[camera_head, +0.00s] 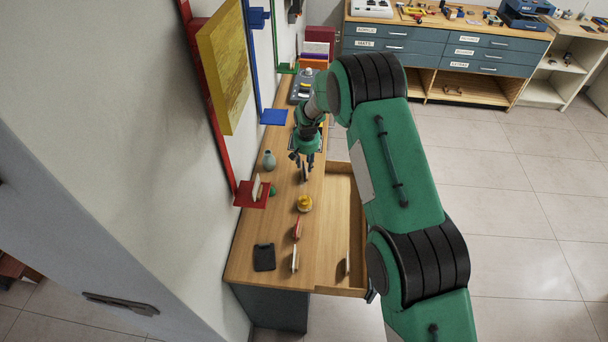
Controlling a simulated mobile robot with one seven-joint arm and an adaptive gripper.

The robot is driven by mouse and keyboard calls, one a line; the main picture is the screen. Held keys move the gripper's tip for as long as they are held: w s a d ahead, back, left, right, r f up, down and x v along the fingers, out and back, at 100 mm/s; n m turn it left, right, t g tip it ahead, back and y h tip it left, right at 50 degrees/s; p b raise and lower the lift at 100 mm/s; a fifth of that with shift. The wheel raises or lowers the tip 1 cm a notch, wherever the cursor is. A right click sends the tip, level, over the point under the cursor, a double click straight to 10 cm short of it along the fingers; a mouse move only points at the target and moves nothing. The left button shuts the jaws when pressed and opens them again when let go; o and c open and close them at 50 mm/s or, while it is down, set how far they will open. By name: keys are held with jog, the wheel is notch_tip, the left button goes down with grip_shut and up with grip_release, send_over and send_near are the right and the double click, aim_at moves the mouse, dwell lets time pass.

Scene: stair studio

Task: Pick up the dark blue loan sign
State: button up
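A small thin upright plate (305,174), dark on one side, stands on the wooden counter in the middle of the picture. It looks like the dark blue loan sign, but it is too small to read. My gripper (302,161) points down just above it, and its two fingers look apart. The arm comes in from the right. Whether the fingers touch or straddle the plate cannot be told.
The counter (236,266) also bears a grey-green vase (269,160), a yellow round object (304,204), a red upright sign (297,229), a pale one (294,259) and a black flat object (264,257). An open drawer (336,218) is at right. Coloured wall brackets stand at left.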

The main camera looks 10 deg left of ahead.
jog(key=shift+f, duration=0.1)
jog(key=shift+w+a+f, duration=0.1)
jog(key=shift+w+f, duration=0.1)
jog(key=shift+f, duration=0.6)
jog(key=shift+w+a+f, duration=0.1)
jog(key=shift+w+f, duration=0.1)
jog(key=shift+f, duration=0.6)
jog(key=shift+w+a+f, duration=0.1)
jog(key=shift+w+f, duration=0.1)
jog(key=shift+f, duration=0.6)
grip_shut()
